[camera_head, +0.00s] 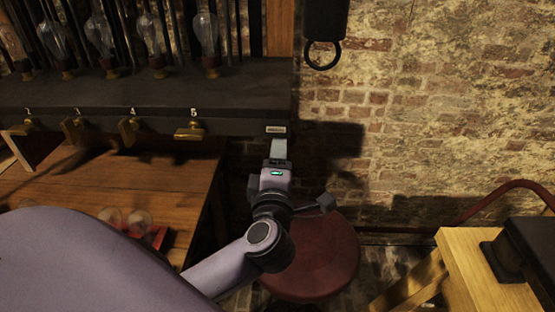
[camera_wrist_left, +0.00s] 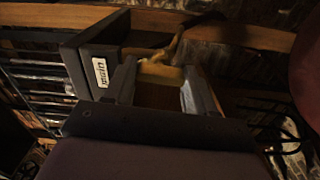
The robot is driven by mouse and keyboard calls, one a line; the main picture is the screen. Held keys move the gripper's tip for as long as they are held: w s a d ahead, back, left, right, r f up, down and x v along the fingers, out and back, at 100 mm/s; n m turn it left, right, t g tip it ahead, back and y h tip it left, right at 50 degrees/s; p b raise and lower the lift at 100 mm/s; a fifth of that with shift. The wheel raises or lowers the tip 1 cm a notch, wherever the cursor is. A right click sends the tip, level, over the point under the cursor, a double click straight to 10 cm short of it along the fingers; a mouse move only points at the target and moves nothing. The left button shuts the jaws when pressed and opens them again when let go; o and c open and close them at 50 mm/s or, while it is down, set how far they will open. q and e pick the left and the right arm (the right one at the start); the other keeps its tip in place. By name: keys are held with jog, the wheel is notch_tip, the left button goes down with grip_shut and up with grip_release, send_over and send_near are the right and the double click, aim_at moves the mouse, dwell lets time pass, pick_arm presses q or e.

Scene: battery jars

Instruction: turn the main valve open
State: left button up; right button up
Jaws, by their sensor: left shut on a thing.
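The main valve's brass handle (camera_wrist_left: 160,72) shows in the left wrist view, between my left gripper's fingers, beside a white plate reading "main" (camera_wrist_left: 101,72) on the end of a dark beam. My left gripper (camera_wrist_left: 158,88) is shut on this handle. In the head view my left gripper (camera_head: 277,148) reaches up to the right end of the dark bench front, just below the small label plate (camera_head: 276,129). The handle is hidden there by the gripper, so its angle is hard to tell. My right gripper is not in view.
Several numbered brass valves, such as number 4 (camera_head: 130,131) and the horizontal number 5 (camera_head: 190,131), line the bench front to the left. Glass bulbs (camera_head: 151,35) stand above. A red round stool (camera_head: 320,260) is below, and a wooden stand (camera_head: 470,265) is at right.

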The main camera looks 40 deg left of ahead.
pick_arm(q)
jog(key=shift+n, duration=0.6)
jog(key=o, duration=1)
jog(key=shift+o, duration=0.2)
jog(key=shift+r, duration=0.1)
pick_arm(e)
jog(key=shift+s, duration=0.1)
